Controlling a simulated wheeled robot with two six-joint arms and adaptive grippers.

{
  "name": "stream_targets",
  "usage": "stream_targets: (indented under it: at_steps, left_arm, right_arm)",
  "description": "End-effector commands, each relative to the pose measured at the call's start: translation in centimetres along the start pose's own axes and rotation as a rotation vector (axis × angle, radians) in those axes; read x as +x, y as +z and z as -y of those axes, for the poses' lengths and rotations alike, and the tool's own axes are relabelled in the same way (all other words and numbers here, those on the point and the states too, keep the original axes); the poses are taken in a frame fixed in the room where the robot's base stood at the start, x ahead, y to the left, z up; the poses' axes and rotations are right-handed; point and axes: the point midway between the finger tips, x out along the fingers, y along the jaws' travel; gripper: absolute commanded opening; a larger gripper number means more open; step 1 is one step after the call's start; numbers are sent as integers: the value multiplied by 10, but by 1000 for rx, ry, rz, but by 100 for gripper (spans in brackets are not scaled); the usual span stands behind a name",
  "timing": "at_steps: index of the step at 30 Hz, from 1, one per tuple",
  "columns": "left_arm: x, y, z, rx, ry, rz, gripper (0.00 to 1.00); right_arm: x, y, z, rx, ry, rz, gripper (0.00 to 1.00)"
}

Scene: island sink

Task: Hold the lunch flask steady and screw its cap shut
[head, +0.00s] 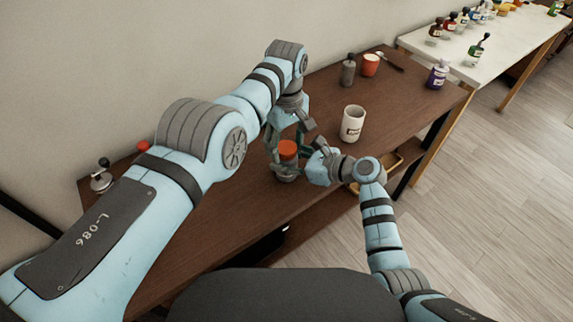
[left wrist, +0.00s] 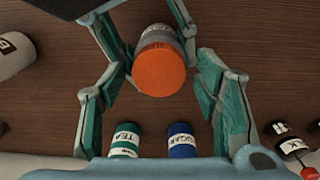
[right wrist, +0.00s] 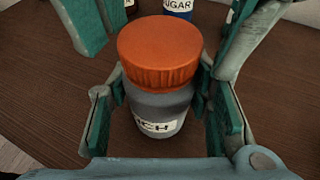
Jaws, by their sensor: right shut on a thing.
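The lunch flask (right wrist: 160,108) stands upright on the brown table, a grey body with a partly visible white label. Its orange cap (head: 288,149) sits on top; it also shows in the left wrist view (left wrist: 160,68) and right wrist view (right wrist: 160,52). I cannot tell how tightly it is seated. My right gripper (right wrist: 162,118) is shut on the flask body below the cap, one finger on each side. My left gripper (left wrist: 162,100) is open above the flask, its fingers spread on either side of the cap with gaps visible. Parts of both grippers hide the flask in the head view.
A white mug (head: 353,124) stands to the right of the flask. Tea (left wrist: 125,140) and sugar (left wrist: 182,140) canisters stand near it. The table's front edge is close to the flask.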

Motion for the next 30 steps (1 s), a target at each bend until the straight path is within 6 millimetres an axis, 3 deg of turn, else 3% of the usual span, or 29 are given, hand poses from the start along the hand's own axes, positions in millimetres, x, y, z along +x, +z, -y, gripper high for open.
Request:
stream_targets:
  at_steps: [1, 9, 14, 21, 23, 28, 29, 30]
  left_arm:
    - [0, 0, 0, 0, 0, 0, 48]
    - [0, 0, 0, 0, -1, 0, 7]
    - [0, 0, 0, 160, -1, 1, 7]
    - [1, -1, 1, 1001, -1, 2, 7]
    - [1, -1, 1, 1165, -1, 3, 7]
    - [1, -1, 2, 1214, -2, 3, 7]
    - [1, -1, 2, 1213, -2, 3, 43]
    - [1, -1, 2, 1213, -2, 4, 50]
  right_arm:
    - [0, -1, 0, 0, 0, -1, 0]
    - [0, -1, 0, 0, -1, -2, 0]
    - [0, -1, 0, 0, -1, -2, 0]
    - [0, -1, 0, 0, -2, -2, 0]
    - [0, -1, 1, 0, -2, -2, 0]
    - [0, -1, 1, 0, -2, -2, 0]
    - [0, -1, 1, 0, -2, -2, 0]
    - [0, -1, 1, 0, -2, -2, 0]
